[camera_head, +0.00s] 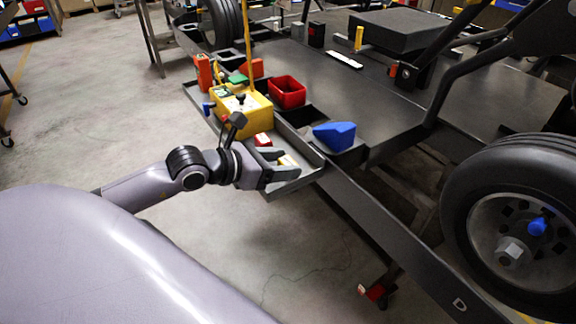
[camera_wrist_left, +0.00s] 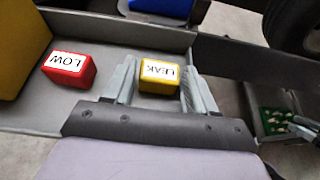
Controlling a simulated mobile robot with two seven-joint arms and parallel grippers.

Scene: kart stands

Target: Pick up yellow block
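The yellow block (camera_wrist_left: 159,76) has a white label reading LEAK, upside down in the left wrist view. It lies on the floor of a grey tray (camera_wrist_left: 105,65). My left gripper (camera_wrist_left: 162,90) is open, with one finger on each side of the block and a narrow gap showing on both sides. In the head view, the left gripper (camera_head: 283,165) reaches over the front of the tray, and a small part of the block (camera_head: 288,160) shows between its fingers.
A red block (camera_wrist_left: 69,63) labelled LOW lies left of the yellow block. A large yellow box (camera_head: 243,115) stands in the tray behind the gripper. A blue bin (camera_head: 334,136) and a red bin (camera_head: 287,92) are nearby. A wheel (camera_head: 515,215) stands at right.

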